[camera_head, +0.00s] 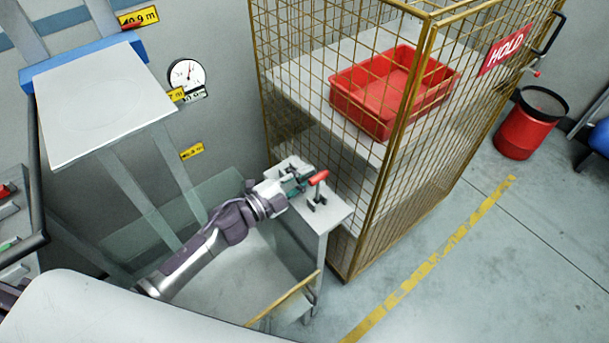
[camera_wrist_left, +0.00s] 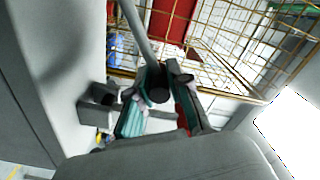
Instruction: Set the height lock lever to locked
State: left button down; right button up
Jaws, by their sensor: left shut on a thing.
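The lever has a red handle (camera_head: 318,177) on a dark mount, on top of a small grey stand (camera_head: 331,211) beside the wire cage. My left gripper (camera_head: 300,181) reaches in from the left and is shut at the red handle. In the left wrist view, part of the red handle (camera_wrist_left: 183,120) shows against the right finger of my left gripper (camera_wrist_left: 158,112). The fingers hide much of the lever there. I cannot read any lock marking on the stand. My right gripper is not in view.
A gold wire cage (camera_head: 420,95) with a HOLD sign stands right behind the stand, with a red tray (camera_head: 345,105) inside. A grey platform (camera_head: 100,105) and a round gauge (camera_head: 187,75) are at the left. A red bin (camera_head: 525,130) stands at the right. Floor in front of the cage is clear.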

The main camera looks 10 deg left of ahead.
pick_arm(q)
jog(key=c, duration=1.1)
grip_release()
jog(key=shift+f, duration=0.15)
jog(key=shift+a, duration=0.1)
jog(key=v, duration=1.2)
